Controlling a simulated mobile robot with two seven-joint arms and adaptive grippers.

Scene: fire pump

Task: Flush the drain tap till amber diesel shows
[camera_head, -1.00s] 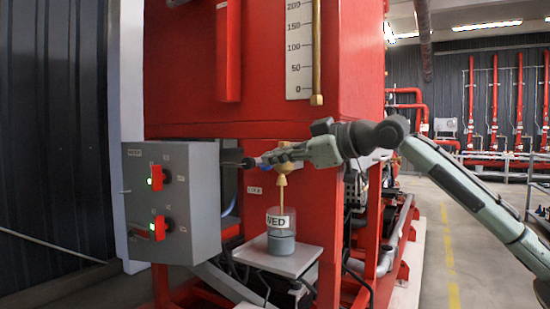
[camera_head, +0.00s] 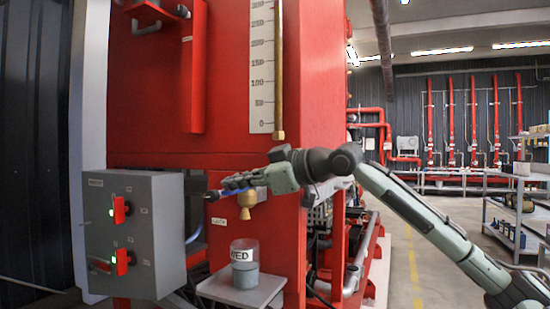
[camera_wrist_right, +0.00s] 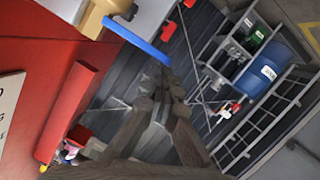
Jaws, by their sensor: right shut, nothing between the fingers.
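The brass drain tap (camera_head: 246,202) sticks out low on the red tank, with its spout pointing down. No stream shows below the spout. Its blue lever (camera_wrist_right: 140,42) runs out from the brass body toward my fingertips in the right wrist view. My right gripper (camera_head: 222,188) is shut and empty in front of the tap, beside the lever; whether it touches cannot be told. A clear jar (camera_head: 244,252) with a partly readable label stands upright below the tap. Its lower part looks grey-blue; no amber shows. My left gripper is out of view.
The jar stands on a small grey shelf (camera_head: 215,291). A grey control box (camera_head: 150,265) with red switches is to the left. A scale with a brass tube (camera_head: 278,80) is above. Open floor (camera_head: 412,255) lies to the right.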

